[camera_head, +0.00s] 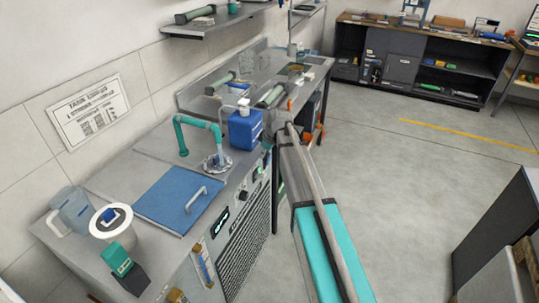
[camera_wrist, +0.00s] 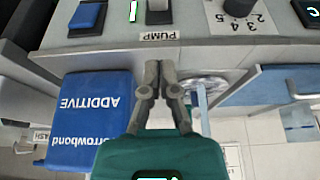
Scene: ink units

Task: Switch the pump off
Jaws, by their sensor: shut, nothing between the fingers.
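In the wrist view, a label reading PUMP (camera_wrist: 159,36) is on the unit's front panel. A dark grey control, likely the pump switch (camera_wrist: 158,12), sits by the label and is cut off by the frame edge; I cannot tell its position. My gripper (camera_wrist: 161,66) is shut and empty, its fingertips just short of the label in the picture. I cannot tell whether they touch the panel. In the head view the panel (camera_head: 240,205) is on the front of the sink unit, and my arm hides part of the area around the gripper.
A blue ADDITIVE jug (camera_wrist: 85,115) is beside my fingers; it stands by the teal spout (camera_head: 200,124) in the head view. A numbered dial (camera_wrist: 240,8) and a blue switch (camera_wrist: 87,15) flank the pump control. Floor (camera_head: 400,170) to the right is clear.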

